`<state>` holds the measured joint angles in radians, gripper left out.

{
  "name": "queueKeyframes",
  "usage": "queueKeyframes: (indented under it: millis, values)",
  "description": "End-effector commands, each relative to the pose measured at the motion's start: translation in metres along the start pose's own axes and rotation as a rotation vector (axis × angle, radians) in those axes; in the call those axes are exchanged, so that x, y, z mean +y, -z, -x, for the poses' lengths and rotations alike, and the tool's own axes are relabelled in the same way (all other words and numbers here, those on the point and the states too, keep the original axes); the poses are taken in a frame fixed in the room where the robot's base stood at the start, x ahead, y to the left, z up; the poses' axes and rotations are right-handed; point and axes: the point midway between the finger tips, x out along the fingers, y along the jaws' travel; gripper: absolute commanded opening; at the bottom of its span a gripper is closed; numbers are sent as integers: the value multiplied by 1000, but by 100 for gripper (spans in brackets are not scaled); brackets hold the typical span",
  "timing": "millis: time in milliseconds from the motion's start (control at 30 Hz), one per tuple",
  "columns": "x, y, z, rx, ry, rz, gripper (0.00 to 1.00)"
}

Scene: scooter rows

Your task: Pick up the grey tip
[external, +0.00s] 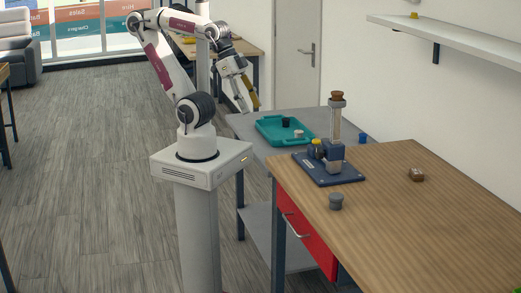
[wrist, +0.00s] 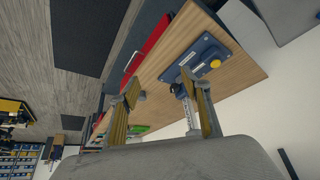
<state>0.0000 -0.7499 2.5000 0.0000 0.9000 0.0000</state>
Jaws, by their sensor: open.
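A small grey piece (external: 336,201), which looks like the grey tip, stands on the wooden table near its front left edge. In the wrist view a small grey piece (wrist: 141,96) shows just beside the left finger, partly hidden by it. A lighter grey-white piece (external: 299,133) and a black piece (external: 286,121) sit in the teal tray (external: 268,136). My gripper (external: 249,106) hangs in the air left of and behind the tray, pointing down, well away from the table piece. In the wrist view my gripper (wrist: 164,90) is open with nothing between its yellow-padded fingers.
A blue base (external: 345,176) with an upright column, a brown top and a yellow knob (external: 317,143) stands on the wooden table. A small brown block (external: 416,174) lies to its right. A blue piece (external: 362,138) is behind it. The table's front right is clear.

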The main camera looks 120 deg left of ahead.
Motion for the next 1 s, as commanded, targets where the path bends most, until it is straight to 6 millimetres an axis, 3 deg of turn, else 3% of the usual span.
queueKeyframes:
  millis: [100, 567, 1000]
  values:
    - [0, 0, 0, 0, 0, 0, 52]
    - [3, 9, -7, 12, -7, -5, 52]
    - [27, 76, -59, 123, -58, -30, 52]
